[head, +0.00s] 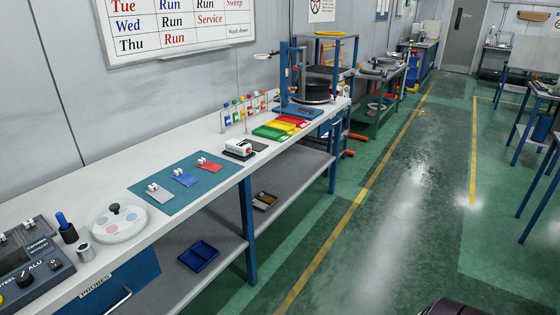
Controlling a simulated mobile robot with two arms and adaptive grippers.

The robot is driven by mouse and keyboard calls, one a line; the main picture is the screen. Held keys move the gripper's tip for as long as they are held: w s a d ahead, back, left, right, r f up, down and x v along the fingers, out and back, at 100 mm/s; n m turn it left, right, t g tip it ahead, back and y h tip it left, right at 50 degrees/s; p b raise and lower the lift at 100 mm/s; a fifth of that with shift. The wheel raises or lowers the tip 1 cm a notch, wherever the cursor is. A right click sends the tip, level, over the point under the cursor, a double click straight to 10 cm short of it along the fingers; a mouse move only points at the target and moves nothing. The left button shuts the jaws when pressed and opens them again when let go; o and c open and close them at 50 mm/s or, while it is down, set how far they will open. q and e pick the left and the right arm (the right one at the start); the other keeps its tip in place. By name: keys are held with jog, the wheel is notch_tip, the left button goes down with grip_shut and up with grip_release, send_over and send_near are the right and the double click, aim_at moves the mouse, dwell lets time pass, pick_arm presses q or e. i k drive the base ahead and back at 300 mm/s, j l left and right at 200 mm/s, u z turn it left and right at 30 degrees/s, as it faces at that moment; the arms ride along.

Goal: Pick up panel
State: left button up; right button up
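On the long white workbench (205,150) a teal mat (175,208) bears three small flat panels. A grey panel (163,197) lies at the left, a blue panel (187,180) in the middle and a red panel (213,168) at the right. Each has a small white block on or near its upper left corner. I cannot tell which of these the task's panel is. Neither of my grippers is in view.
The green floor alongside is open.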

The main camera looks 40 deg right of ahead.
aim_at(208, 166)
jog(key=i+j+z, duration=0.2)
jog(key=z, duration=0.3)
jog(key=i+j+z, duration=0.25)
jog(key=z, duration=0.2)
jog(key=i+j+z, duration=0.15)
jog(key=j+z, duration=0.35)
jog(key=i+j, duration=0.1)
jog(key=j, duration=0.3)
jog(key=i+j+z, duration=0.1)
jog(key=j, duration=0.3)
jog(key=i+l, duration=0.35)
jog(key=i+l+u, duration=0.15)
jog(key=i+l, duration=0.2)
jog(key=l, duration=0.15)
